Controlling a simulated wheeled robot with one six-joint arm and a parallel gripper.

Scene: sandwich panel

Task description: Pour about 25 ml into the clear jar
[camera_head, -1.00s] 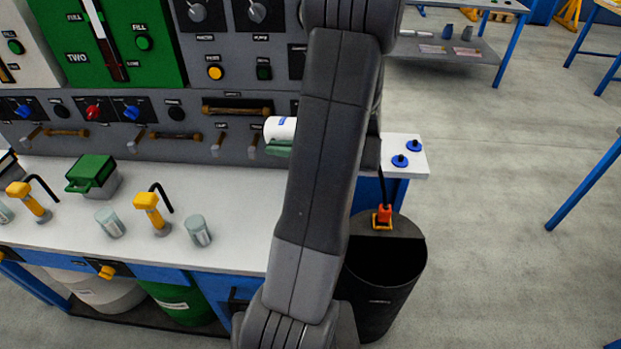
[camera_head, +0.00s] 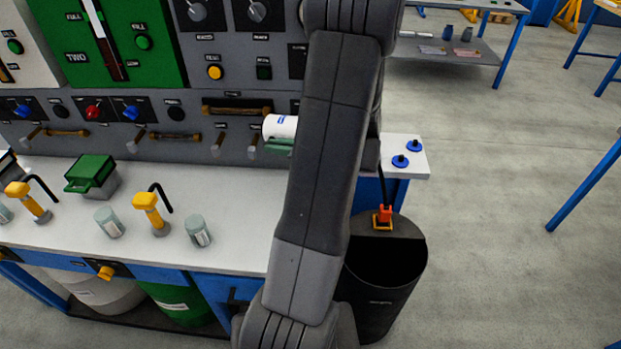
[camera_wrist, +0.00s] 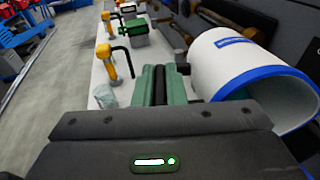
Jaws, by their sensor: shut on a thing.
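A white jug (camera_wrist: 245,72) with a blue rim and blue label lies tilted on its side at the right of the wrist view. It also shows in the head view (camera_head: 280,126), partly behind my arm. My gripper (camera_wrist: 163,84) shows two green finger-like parts with a dark bar, seemingly the handle, between them; it is shut on the jug. A translucent jar (camera_head: 198,231) stands upright on the bench, left of my arm; a similar jar (camera_head: 109,222) stands further left. One jar (camera_wrist: 105,95) shows in the wrist view, left of the gripper. The jug's contents are hidden.
The control panel (camera_head: 150,70) with knobs and handles rises at the bench back. A black bin (camera_head: 385,295) stands right of the bench.

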